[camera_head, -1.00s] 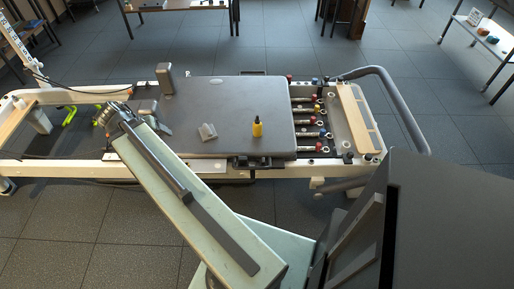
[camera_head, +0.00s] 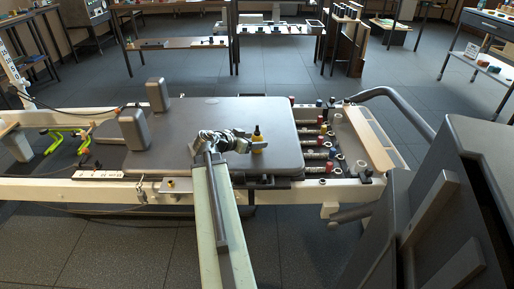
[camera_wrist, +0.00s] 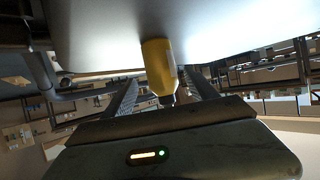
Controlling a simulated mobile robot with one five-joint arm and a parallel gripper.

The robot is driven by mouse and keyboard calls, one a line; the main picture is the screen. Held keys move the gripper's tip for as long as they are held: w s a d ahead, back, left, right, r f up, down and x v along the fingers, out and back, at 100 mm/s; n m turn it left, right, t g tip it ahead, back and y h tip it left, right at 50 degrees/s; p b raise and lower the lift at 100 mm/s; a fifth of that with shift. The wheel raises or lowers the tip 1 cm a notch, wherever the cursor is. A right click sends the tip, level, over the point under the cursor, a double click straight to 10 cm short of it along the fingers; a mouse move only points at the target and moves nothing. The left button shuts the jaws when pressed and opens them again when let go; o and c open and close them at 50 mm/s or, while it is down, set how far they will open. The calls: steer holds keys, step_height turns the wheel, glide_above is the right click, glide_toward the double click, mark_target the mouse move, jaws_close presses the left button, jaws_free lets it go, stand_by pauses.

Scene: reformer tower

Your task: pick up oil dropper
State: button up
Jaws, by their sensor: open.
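The oil dropper is a small yellow bottle with a black tip (camera_head: 258,144). It stands upright on the grey padded carriage (camera_head: 275,112), near its front edge. My gripper (camera_head: 240,143) is just left of it, low over the pad. In the wrist view, which looks upside down, the yellow bottle (camera_wrist: 158,62) shows between the two dark fingers of my gripper (camera_wrist: 161,80). The fingers are open, with a visible gap on each side of the bottle. I cannot tell how far the fingers reach past it.
Grey shoulder blocks (camera_head: 135,128) stand at the pad's left. Springs with coloured ends (camera_head: 318,142) and a wooden bar (camera_head: 370,138) lie to the right. A small grey object on the pad seen earlier is hidden by my arm. Tables (camera_head: 185,43) stand far behind.

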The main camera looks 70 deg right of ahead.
mark_target(262, 140)
steer(key=b+x, duration=0.2)
steer(key=x, duration=0.4)
steer(key=shift+w+f+b, duration=0.15)
steer(key=shift+f+b, duration=0.05)
steer(key=shift+b, duration=0.15)
steer(key=shift+r, duration=0.1)
steer(key=shift+a, duration=0.1)
jaws_close()
